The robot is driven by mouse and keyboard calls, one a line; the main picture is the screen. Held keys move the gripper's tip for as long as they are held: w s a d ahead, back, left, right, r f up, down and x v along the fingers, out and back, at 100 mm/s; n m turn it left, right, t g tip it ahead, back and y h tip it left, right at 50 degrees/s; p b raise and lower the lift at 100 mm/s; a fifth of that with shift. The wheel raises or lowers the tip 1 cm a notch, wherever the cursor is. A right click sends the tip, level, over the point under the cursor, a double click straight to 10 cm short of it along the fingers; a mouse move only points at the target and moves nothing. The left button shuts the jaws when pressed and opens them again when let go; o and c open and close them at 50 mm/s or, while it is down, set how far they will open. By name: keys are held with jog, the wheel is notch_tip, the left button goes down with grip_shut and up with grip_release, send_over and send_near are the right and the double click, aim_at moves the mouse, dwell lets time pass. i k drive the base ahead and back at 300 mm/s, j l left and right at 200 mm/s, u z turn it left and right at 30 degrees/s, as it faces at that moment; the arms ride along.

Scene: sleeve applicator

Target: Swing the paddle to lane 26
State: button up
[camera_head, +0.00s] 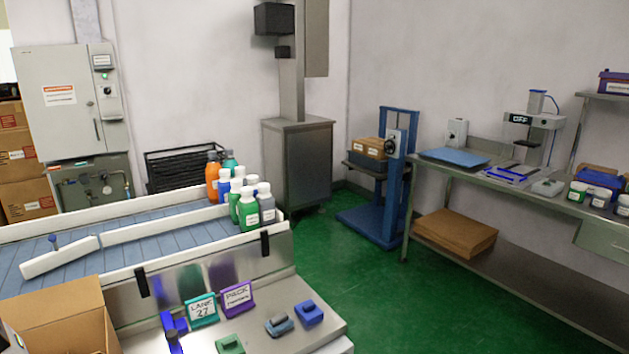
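The paddle (60,258) is a short white bar on the blue-grey conveyor (150,238) at the left. It lies at a slant, its right end close to the left end of a long white divider (165,223). I see no sign reading 26. I cannot make out my gripper in this view.
Several bottles (247,211) stand at the conveyor's right end. An open cardboard box (60,318) is at the lower left. Blue and green blocks (309,313) and an unclear upright blue piece (172,326) sit on the front shelf. Green floor (340,265) lies clear to the right.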

aim_at(42, 265)
jog(key=u, duration=1.3)
jog(key=i+l+z, duration=0.1)
jog(key=l, duration=0.25)
jog(key=i+l+z, duration=0.1)
jog(key=l, duration=0.3)
jog(key=i+l+z, duration=0.15)
jog(key=l, duration=0.2)
jog(key=i+l+z, duration=0.1)
jog(key=l, duration=0.25)
jog(key=i+l+z, duration=0.1)
jog(key=i+l, duration=0.1)
jog(key=l, duration=0.1)
